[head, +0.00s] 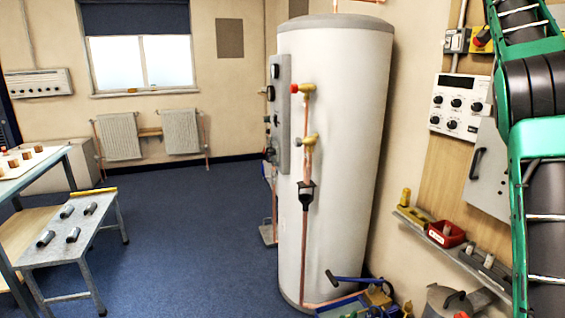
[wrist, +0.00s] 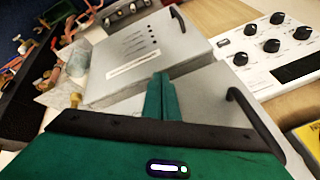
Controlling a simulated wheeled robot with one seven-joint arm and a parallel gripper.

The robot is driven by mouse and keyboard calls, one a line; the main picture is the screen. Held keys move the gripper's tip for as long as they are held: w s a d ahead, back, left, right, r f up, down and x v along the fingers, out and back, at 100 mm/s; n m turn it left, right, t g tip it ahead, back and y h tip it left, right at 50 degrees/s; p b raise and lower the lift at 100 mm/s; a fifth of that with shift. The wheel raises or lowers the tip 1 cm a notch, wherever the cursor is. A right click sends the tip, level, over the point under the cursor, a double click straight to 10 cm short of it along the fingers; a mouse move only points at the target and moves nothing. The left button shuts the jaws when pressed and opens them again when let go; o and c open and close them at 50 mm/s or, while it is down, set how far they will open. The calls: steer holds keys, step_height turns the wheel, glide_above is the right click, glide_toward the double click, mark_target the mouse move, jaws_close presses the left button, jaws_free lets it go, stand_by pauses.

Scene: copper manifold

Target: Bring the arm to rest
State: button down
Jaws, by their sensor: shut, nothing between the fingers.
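My gripper (wrist: 159,95) shows in the wrist view as two green fingers pressed together, with nothing between them. It points toward a grey metal box (wrist: 150,55) with a black handle; I cannot tell how far apart they are. In the head view my green and black arm (head: 540,150) runs along the right edge. The gripper itself is not visible there.
A tall white cylinder (head: 340,150) with copper pipes stands mid-room. A wall shelf (head: 440,240) holds a red tray (head: 445,234). A white control panel (head: 460,103) hangs nearby. A low bench (head: 75,245) stands left. Blue floor (head: 190,230) is clear between.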

steer(key=s+a+f+n+y, duration=0.1)
steer(key=s+f+n+y, duration=0.3)
steer(key=s+f, duration=0.95)
steer(key=s+a+f+n+g, duration=0.1)
steer(key=s+a+f+n, duration=0.4)
steer(key=s+a+f, duration=0.5)
steer(key=s+a+f+n+g+y, duration=0.1)
steer(key=s+a+f+n, duration=0.4)
steer(key=s+a+f, duration=0.6)
steer(key=s+f, duration=0.3)
steer(key=s, duration=0.2)
steer(key=shift+s+n, duration=0.3)
steer(key=shift+w+a+f, duration=0.1)
steer(key=shift+w, duration=0.05)
steer(key=shift+w+f, duration=0.2)
steer(key=shift+w, duration=0.3)
